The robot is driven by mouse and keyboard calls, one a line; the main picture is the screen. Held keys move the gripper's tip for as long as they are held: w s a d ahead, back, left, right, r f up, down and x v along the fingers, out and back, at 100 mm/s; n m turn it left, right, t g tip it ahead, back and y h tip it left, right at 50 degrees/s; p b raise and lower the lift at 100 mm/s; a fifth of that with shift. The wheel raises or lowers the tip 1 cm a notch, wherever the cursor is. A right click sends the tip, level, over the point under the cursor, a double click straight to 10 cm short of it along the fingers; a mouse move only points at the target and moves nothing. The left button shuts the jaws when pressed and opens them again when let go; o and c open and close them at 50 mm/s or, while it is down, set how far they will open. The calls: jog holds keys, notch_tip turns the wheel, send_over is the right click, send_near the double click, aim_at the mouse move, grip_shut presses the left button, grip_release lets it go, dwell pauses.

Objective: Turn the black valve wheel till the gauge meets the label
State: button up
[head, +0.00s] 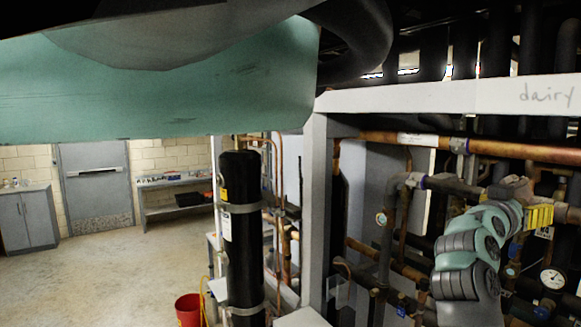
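My arm, with teal and dark grey joints, rises at the right of the head view among the pipes. Its far end, where my gripper (515,190) seems to be, is a small grey shape close to a pipe. The fingers cannot be made out, nor whether they touch anything. A round white gauge (553,279) with a dark needle sits at the lower right. A smaller round dial (381,218) sits on a pipe left of my arm. I cannot make out the black valve wheel; my arm hides part of the pipework. A yellow ribbed piece (540,216) is right of my arm's end.
A white beam (460,98) marked "dairy" and a grey post (317,215) frame the rack. Copper pipes (520,150) crowd around my arm. A black cylinder (240,235) and a red bucket (188,310) stand left of the rack. The floor (100,275) at left is clear.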

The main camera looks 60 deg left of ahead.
grip_shut()
dwell(0.6)
jog(key=shift+r, duration=0.1)
